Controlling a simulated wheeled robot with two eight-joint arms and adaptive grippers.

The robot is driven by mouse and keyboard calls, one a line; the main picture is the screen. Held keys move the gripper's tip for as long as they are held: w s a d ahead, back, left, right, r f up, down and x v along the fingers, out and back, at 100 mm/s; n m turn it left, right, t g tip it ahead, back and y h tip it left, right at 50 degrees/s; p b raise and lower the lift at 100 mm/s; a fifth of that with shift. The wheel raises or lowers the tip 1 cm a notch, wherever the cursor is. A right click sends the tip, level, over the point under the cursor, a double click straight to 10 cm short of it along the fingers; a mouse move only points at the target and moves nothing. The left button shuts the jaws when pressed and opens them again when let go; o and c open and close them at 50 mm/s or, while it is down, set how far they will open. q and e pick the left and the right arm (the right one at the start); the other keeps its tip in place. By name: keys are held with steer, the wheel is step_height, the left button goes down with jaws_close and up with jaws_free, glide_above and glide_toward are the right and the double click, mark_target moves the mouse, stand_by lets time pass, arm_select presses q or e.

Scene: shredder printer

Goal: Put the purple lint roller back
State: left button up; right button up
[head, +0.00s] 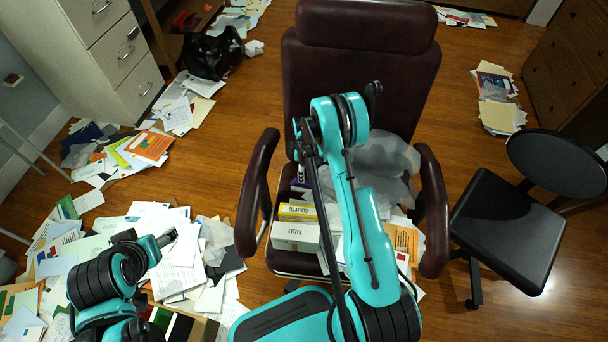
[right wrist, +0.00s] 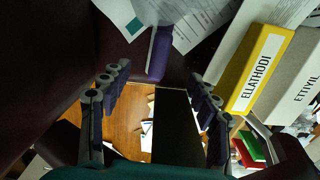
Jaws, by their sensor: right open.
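The purple lint roller (right wrist: 160,52) lies on the dark red chair (head: 368,28), by the papers on its seat. In the right wrist view it sits just beyond and between my spread fingers, and nothing is held.
A yellow box (head: 297,212) and a white box (head: 295,237) stand on the seat among papers. Armrests (head: 257,190) flank it. A black chair (head: 510,230) stands at right, a white drawer cabinet (head: 100,55) at left. Loose papers (head: 180,275) cover the left floor.

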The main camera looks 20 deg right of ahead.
steer(key=s+a+r+m+t, duration=0.2)
steer(key=a+r, duration=0.1)
steer(key=r, duration=1)
steer(key=s+a+r+m+t, duration=0.1)
steer(key=s+a+r+m, duration=0.15)
steer(key=r, duration=1.05)
steer(key=s+a+r+m+t, duration=0.2)
steer(key=s+r+m, duration=0.1)
steer(key=s, duration=0.6)
steer(key=s+a+r+m+t, duration=0.2)
steer(key=s+r, duration=0.4)
steer(key=s, duration=0.4)
steer(key=shift+s+a+m, duration=0.25)
steer(key=shift+a+m, duration=0.3)
steer(key=shift+a, duration=0.2)
